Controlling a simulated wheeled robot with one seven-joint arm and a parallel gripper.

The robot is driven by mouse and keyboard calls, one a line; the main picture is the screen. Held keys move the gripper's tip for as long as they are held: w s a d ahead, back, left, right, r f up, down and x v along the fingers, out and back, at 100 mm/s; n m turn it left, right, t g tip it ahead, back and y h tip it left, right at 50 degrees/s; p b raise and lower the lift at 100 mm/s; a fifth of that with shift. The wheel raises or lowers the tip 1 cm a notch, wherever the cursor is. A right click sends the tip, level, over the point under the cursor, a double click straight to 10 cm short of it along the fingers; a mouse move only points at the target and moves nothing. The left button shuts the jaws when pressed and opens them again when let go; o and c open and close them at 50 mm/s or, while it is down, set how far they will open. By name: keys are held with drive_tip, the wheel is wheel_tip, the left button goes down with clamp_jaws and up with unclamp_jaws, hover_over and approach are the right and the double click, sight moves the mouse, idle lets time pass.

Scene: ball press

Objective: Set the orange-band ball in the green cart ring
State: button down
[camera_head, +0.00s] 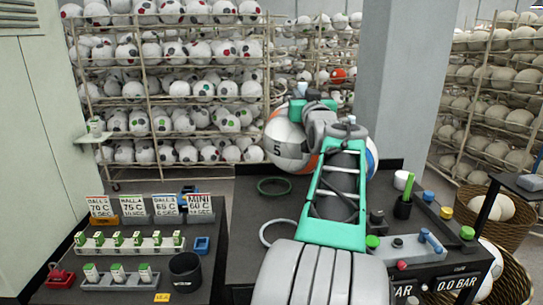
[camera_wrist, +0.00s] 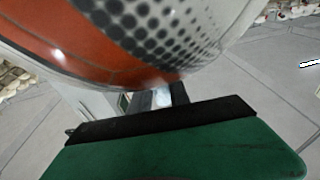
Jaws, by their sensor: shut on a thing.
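My arm hides the ball's middle. In the wrist view the ball (camera_wrist: 130,45) fills the top, showing its orange band and a dotted dark patch, close against my gripper (camera_wrist: 165,118). The dark green ring (camera_head: 260,191) lies empty on the bench top, below and slightly left of the ball in the head view.
A pale ring (camera_head: 264,232) lies nearer, partly behind my arm. A side table (camera_head: 130,262) with cards, green-topped bottles and a black cup stands left. Ball racks (camera_head: 165,110) and a pillar (camera_head: 402,80) stand behind.

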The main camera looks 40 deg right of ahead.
drive_tip(key=w+f, duration=0.1)
drive_tip(key=w, duration=0.1)
drive_tip(key=w+f+p, duration=0.1)
drive_tip(key=w, duration=0.2)
drive_tip(key=w+d+f+p, duration=0.1)
drive_tip(key=w, duration=0.2)
drive_tip(key=w+d+f+p, duration=0.1)
drive_tip(key=w+f, duration=0.3)
drive_tip(key=f, duration=0.5)
drive_tip(key=shift+w+p, duration=0.35)
drive_tip(key=shift+p, duration=0.4)
drive_tip(key=shift+f, duration=0.1)
drive_tip(key=shift+f+b, duration=0.2)
drive_tip(key=shift+b, duration=0.1)
drive_tip(key=c, duration=1.2)
unclamp_jaws()
drive_tip(key=shift+f, duration=0.1)
drive_tip(key=shift+c, duration=0.2)
